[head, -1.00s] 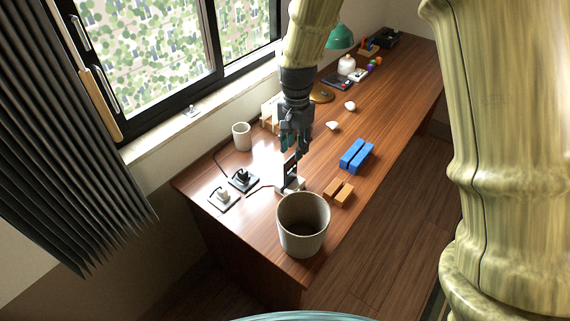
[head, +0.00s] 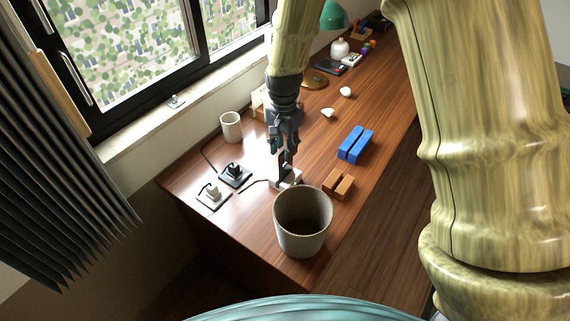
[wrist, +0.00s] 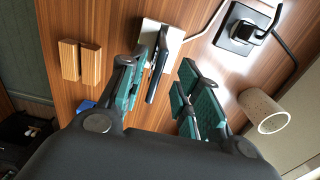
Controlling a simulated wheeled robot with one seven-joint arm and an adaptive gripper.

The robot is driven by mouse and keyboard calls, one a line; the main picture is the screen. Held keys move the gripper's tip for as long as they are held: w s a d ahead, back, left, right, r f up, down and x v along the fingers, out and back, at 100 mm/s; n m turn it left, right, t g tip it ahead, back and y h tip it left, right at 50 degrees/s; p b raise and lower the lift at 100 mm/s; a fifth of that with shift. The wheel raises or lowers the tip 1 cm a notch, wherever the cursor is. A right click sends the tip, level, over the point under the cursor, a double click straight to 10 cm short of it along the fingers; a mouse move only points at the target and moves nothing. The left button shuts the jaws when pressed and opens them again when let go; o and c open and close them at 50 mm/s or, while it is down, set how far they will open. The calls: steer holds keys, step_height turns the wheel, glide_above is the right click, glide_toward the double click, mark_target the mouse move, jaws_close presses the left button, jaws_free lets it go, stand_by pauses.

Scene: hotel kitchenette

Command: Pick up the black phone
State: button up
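The black phone (head: 284,168) stands upright on a small white stand (head: 289,180) on the wooden desk, behind the large bin. In the wrist view the phone (wrist: 158,68) shows as a thin dark slab seen nearly edge-on, with the white stand (wrist: 166,38) behind it. My gripper (head: 281,148) points down at the phone from above. In the wrist view my gripper (wrist: 165,75) is open, its teal-padded fingers apart. The phone appears between them, nearer the left finger; I see no firm grip. In the head view the gripper partly hides the phone's top.
A large grey bin (head: 302,222) stands close in front of the stand. Wooden blocks (head: 338,186) and blue blocks (head: 355,145) lie to the right. Two small charger-like devices, black (head: 235,175) and white (head: 212,197), and a cup (head: 231,127) are to the left.

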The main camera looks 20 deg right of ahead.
mark_target(286, 165)
steer(key=shift+d+f+p, duration=0.2)
steer(key=shift+f+p, duration=0.65)
steer(key=shift+f, duration=2.3)
jaws_close()
